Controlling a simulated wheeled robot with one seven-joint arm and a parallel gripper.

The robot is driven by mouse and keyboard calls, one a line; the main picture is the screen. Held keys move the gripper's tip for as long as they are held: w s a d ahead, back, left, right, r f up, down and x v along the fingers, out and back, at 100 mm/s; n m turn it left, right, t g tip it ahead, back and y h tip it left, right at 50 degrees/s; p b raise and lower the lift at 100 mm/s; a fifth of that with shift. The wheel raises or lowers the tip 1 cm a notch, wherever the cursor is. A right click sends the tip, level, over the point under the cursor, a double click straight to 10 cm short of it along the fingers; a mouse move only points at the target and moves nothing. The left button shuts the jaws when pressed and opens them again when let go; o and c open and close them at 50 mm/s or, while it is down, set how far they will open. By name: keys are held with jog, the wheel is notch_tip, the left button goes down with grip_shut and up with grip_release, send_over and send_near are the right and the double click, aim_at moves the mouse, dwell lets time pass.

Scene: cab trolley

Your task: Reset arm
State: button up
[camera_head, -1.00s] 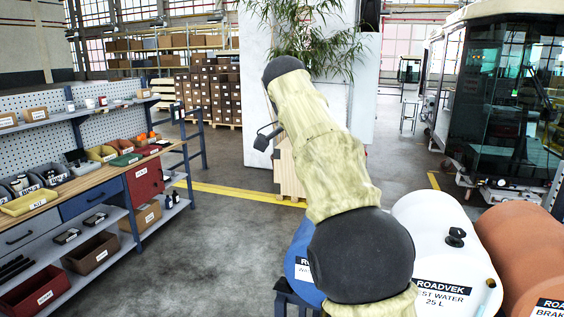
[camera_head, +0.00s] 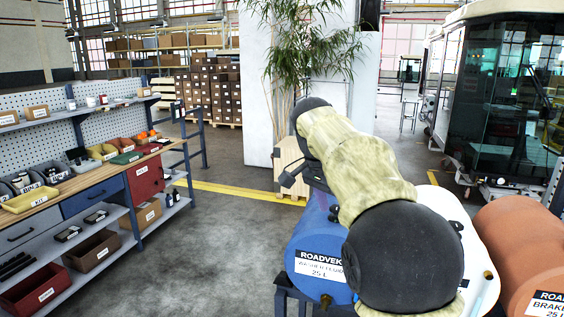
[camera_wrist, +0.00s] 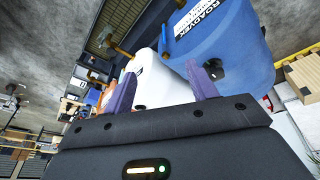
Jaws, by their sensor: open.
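My gripper (camera_wrist: 163,95) shows in the wrist view with its two purple fingers spread apart and nothing between them. Beyond the fingers are the white tank and the blue tank, tilted in this view. In the head view my arm, in a pale yellow sleeve with black joints, reaches up over the tanks and bends at its black elbow.
A blue tank (camera_head: 318,240), a white tank (camera_head: 478,240) and an orange tank (camera_head: 520,240) lie side by side in front. A workbench (camera_head: 85,185) with bins stands at the left. A wooden crate (camera_head: 290,165) stands beyond the arm. Grey floor (camera_head: 225,235) is clear between.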

jog(key=s+d+f+n+y+b, duration=0.1)
jog(key=s+d+f+n, duration=0.15)
jog(key=f, duration=0.55)
jog(key=s+d+f+n+y+b, duration=0.1)
jog(key=s+f+n, duration=0.2)
jog(key=f, duration=0.5)
jog(key=s+f+n+t+y+b, duration=0.1)
jog(key=s+f+n, duration=0.4)
jog(key=s+f, duration=0.9)
jog(key=shift+s+d, duration=0.3)
jog(key=shift+s, duration=0.3)
